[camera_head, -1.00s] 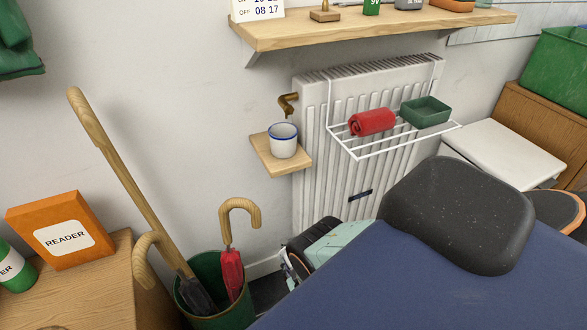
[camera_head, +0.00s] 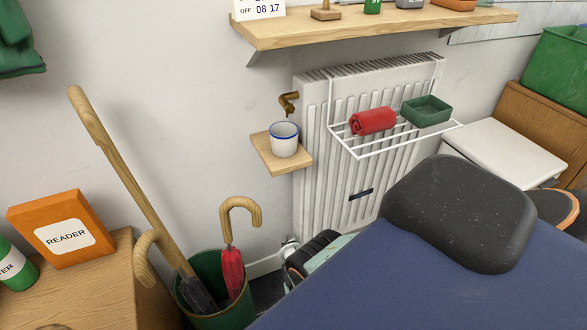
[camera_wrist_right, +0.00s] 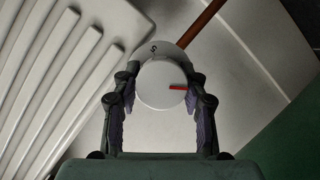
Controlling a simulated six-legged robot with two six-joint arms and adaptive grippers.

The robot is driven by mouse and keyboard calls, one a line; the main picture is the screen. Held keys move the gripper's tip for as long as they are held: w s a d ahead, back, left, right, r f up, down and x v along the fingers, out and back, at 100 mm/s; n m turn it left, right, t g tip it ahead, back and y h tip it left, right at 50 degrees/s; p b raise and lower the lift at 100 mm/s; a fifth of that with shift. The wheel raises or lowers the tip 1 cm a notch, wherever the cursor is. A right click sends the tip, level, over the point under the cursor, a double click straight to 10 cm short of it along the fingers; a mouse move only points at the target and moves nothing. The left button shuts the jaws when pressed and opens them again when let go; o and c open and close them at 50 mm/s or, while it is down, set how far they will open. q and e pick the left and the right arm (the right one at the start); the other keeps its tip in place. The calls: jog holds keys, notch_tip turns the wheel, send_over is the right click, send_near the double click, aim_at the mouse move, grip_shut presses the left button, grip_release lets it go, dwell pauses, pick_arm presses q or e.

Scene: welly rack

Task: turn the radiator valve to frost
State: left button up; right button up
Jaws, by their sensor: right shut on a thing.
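The radiator valve's round white knob (camera_wrist_right: 162,86) with a red mark shows in the right wrist view. The red mark points to the right. A collar behind the knob carries a dark character, like a 5 or an S, at its upper left. My right gripper (camera_wrist_right: 160,100) is shut on the knob, with one finger on each side. In the head view my right gripper (camera_head: 318,248) is low by the radiator's lower left corner, and a small pale part of the valve (camera_head: 290,246) shows beside it. My left gripper is not in view.
The white radiator (camera_head: 310,190) has a wire rack with a red roll (camera_head: 373,121) and a green tray (camera_head: 427,111). A mug (camera_head: 284,140) stands on a small wooden shelf left of it. Below left, a green bin (camera_head: 208,265) holds umbrellas. A copper pipe (camera_wrist_right: 200,24) runs behind the knob.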

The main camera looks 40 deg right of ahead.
jog(key=o, duration=1.2)
jog(key=shift+c, duration=0.2)
jog(key=shift+s+a, duration=0.1)
jog(key=v, duration=1.1)
jog(key=shift+s+a+r, duration=0.2)
jog(key=shift+s, duration=0.1)
jog(key=shift+w, duration=0.1)
